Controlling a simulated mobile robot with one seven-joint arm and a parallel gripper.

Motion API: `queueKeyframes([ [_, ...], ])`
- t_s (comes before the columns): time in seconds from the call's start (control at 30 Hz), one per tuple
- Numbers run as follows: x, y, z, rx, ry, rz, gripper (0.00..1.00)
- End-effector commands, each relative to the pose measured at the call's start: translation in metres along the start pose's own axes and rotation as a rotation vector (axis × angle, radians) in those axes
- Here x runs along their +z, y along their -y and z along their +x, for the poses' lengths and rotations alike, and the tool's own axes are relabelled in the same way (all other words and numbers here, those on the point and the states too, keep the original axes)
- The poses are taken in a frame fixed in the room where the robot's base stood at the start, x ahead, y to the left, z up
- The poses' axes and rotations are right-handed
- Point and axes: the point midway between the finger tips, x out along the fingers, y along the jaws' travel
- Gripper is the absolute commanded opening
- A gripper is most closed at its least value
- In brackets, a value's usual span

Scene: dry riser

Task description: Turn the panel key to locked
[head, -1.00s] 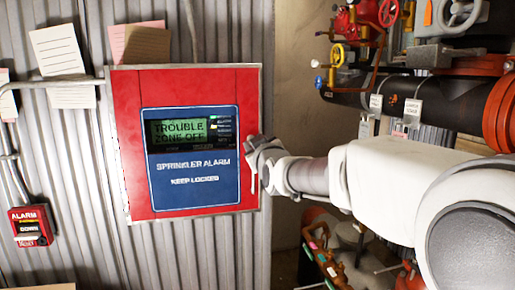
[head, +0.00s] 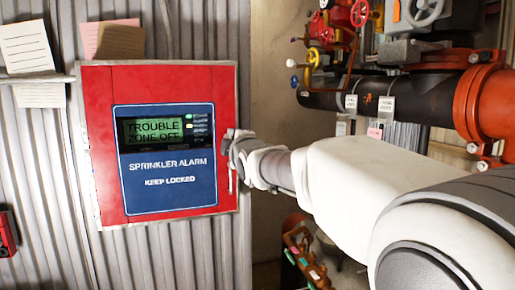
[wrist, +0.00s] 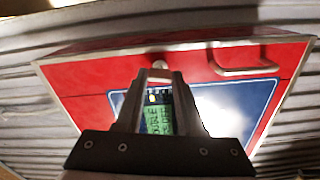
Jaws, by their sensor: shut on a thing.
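The red alarm panel (head: 95,150) hangs on the corrugated wall, with a blue face (head: 165,195) marked "SPRINKLER ALARM KEEP LOCKED". Its green display (head: 153,130) reads "TROUBLE ZONE OFF". My gripper (head: 232,150) is at the panel's right edge, above the silver door handle (head: 231,181). In the wrist view my gripper (wrist: 160,74) is over the panel, its fingers close together on the key at the lock. The key is mostly hidden by the fingers, so its angle cannot be told. The handle (wrist: 243,62) shows to the right there.
Red and black pipes with valves (head: 425,100) fill the space right of the panel, behind my arm. Coloured valve parts (head: 305,262) stand low down. Paper notes (head: 25,45) are on the wall at left. A red alarm box (head: 6,232) is cut off by the left edge.

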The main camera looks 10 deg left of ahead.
Motion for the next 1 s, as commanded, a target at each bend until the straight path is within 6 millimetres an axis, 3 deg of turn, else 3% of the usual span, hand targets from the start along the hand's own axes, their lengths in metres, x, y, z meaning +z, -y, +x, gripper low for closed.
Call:
queueKeyframes([
  [0.4,0.0004,0.0010,0.0000,0.000,0.000,-0.180,0.00],
  [0.93,0.0003,0.0002,0.0000,-0.001,0.001,-0.203,0.00],
  [0.97,0.0003,0.0002,0.0000,-0.001,0.001,-0.203,0.39],
  [1.0,0.0003,0.0002,0.0000,0.000,0.001,-0.203,0.46],
])
